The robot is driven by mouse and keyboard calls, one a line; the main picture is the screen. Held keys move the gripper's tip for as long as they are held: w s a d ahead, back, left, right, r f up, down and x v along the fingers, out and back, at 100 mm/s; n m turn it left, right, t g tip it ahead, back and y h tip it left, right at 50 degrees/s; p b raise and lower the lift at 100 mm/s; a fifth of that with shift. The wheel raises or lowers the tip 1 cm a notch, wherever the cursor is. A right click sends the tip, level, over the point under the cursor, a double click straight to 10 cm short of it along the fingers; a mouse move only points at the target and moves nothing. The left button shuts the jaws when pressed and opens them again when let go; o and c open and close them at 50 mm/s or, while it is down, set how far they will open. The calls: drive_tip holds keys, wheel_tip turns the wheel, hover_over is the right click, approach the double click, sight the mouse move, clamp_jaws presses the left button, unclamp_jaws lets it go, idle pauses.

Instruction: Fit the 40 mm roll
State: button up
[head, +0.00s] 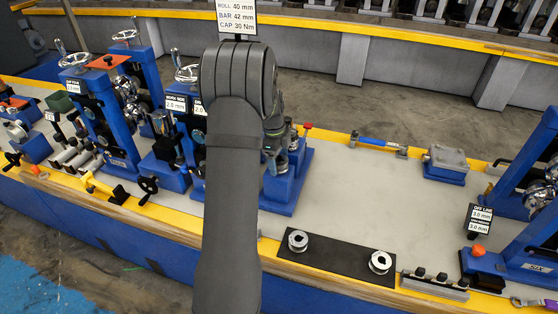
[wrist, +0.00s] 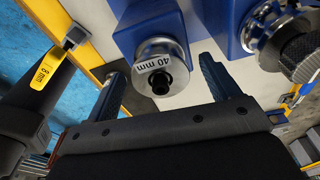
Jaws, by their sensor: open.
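In the wrist view a silver roll marked 40 mm (wrist: 158,68) sits on a dark shaft at the end of a blue housing (wrist: 143,22). My gripper (wrist: 163,66) is open, one finger on each side of this roll, with a visible gap at both sides. In the head view my arm hides most of the gripper and the roll. Two silver rolls, left (head: 298,240) and right (head: 380,262), lie on a black mat (head: 338,262) at the bench's front edge. A sign (head: 236,14) reads roll 40 mm, bar 42 mm, cap 30 Nm.
A second blue housing with a silver part (wrist: 262,32) and a knurled black knob (wrist: 303,60) stands close to the right finger. Blue machine stands (head: 90,110) crowd the left bench; the bench middle right (head: 370,195) is clear.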

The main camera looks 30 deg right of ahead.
wheel_tip(320, 180, up, 11)
drive_tip(key=w, duration=0.1)
drive_tip(key=shift+a, duration=0.45)
drive_tip(key=f, duration=0.8)
drive_tip(key=s+d+f, duration=0.1)
drive_tip(key=f, duration=0.2)
drive_tip(key=shift+f, duration=0.4)
drive_tip(key=shift+r, duration=0.7)
wheel_tip(320, 180, up, 11)
drive_tip(key=w+a, duration=0.1)
drive_tip(key=f, duration=0.8)
drive_tip(key=s+d+f, duration=0.1)
drive_tip(key=f, duration=0.3)
drive_tip(key=shift+f, duration=0.1)
wheel_tip(320, 180, up, 12)
